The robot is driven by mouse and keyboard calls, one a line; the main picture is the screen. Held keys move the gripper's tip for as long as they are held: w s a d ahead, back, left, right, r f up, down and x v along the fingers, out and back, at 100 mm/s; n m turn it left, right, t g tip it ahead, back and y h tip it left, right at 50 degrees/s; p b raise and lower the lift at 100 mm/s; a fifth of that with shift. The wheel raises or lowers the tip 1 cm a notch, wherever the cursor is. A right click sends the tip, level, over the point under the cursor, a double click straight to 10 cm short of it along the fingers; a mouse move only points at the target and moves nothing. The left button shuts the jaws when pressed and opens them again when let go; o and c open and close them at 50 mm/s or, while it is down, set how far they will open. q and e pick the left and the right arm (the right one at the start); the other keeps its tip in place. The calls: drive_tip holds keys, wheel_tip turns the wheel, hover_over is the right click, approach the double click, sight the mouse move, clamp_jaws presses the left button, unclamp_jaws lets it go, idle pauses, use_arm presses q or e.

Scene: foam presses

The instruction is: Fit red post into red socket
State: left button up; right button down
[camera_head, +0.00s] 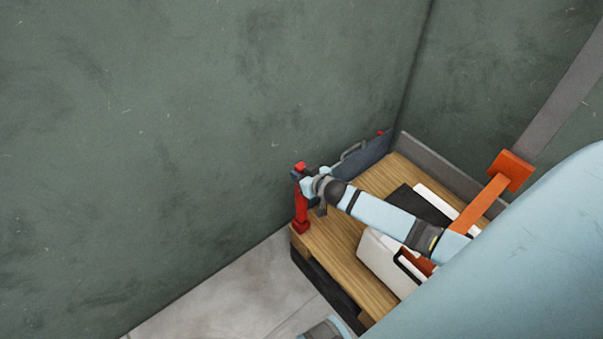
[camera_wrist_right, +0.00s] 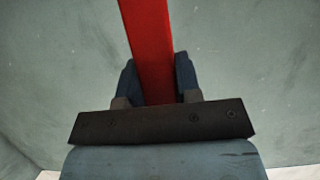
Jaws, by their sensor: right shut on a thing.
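My right gripper (camera_head: 301,180) is at the left end of the wooden table. It is shut on the red post (camera_head: 301,206), which also shows between the two dark fingers in the right wrist view (camera_wrist_right: 147,45). The post stands roughly upright near the table's left corner. A wider red block (camera_head: 300,227) shows at its lower end, at the table edge. I cannot tell whether this block is the red socket or part of the post, nor whether the post is seated in it.
The wooden table (camera_head: 330,238) stands against the green wall. A dark rail (camera_head: 365,153) with a grey handle and a small red piece (camera_head: 380,133) runs along its back. A white case (camera_head: 385,262) and a black flat item (camera_head: 420,205) lie to the right, under my arm.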

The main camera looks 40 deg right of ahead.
use_arm(q)
drive_tip(key=shift+r, duration=0.25)
drive_tip(key=shift+f+b, duration=1.65)
drive_tip(key=shift+f, duration=0.15)
use_arm(e)
wheel_tip(320, 180, down, 6)
idle(0.6)
drive_tip(key=c, duration=0.7)
unclamp_jaws()
drive_tip(key=shift+c, duration=0.2)
use_arm(q)
drive_tip(key=r+p, duration=0.1)
drive_tip(key=p, duration=0.2)
drive_tip(key=shift+s+a+r, duration=0.1)
drive_tip(key=shift+a+r, duration=0.05)
drive_tip(key=shift+r, duration=0.25)
use_arm(e)
drive_tip(key=v, duration=1.3)
drive_tip(key=shift+s, duration=0.4)
